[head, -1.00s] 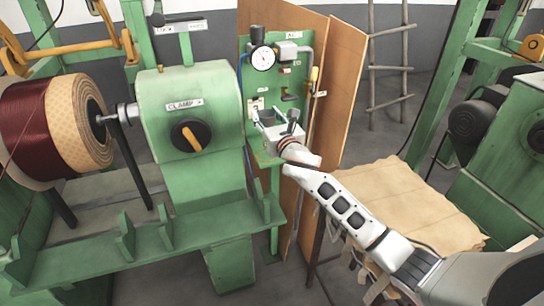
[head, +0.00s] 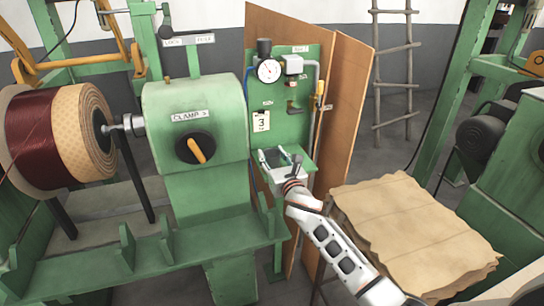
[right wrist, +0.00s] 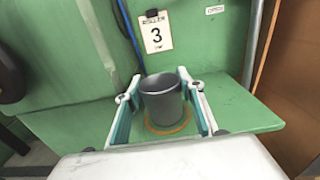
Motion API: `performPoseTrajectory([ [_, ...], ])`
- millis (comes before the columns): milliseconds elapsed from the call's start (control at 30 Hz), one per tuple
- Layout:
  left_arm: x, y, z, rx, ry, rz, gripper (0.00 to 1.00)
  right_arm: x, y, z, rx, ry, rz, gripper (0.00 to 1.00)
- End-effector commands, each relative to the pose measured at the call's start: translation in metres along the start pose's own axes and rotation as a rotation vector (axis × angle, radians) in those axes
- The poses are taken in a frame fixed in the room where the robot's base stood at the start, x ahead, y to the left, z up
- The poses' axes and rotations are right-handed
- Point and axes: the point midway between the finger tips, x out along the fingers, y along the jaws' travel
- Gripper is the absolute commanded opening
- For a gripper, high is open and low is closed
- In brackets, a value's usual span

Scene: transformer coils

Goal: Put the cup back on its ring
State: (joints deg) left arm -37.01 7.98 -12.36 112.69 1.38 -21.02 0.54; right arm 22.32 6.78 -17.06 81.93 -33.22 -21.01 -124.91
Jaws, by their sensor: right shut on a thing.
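A dark grey cup (right wrist: 161,102) stands upright between the two fingers of my right gripper (right wrist: 165,112) in the right wrist view. The fingers are shut on its sides. An orange ring (right wrist: 168,133) is marked on the green shelf (right wrist: 245,112); its near arc shows around the cup's base. The cup looks over the ring, but I cannot tell whether its bottom touches the shelf. In the head view my right gripper (head: 271,158) is at the shelf and the cup is hard to make out. My left gripper is not in view.
A green panel with a gauge (head: 268,70) and a note marked 3 (head: 261,121) rises behind the shelf. The green clamp machine (head: 195,120) stands close on the left.

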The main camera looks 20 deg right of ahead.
Motion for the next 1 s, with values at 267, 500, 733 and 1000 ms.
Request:
performPoseTrajectory([
  [267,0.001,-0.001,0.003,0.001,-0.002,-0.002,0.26,0.000,0.000,-0.003,0.000,0.000,0.000,0.55],
  [500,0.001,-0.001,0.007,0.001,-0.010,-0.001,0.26,0.000,0.000,-0.003,0.000,0.000,0.000,0.55],
  [733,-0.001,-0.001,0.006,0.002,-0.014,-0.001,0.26,-0.005,-0.001,0.000,-0.002,0.001,-0.001,0.55],
  [1000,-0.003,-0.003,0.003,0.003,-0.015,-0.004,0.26,-0.054,0.000,-0.001,-0.002,0.002,0.000,0.55],
])
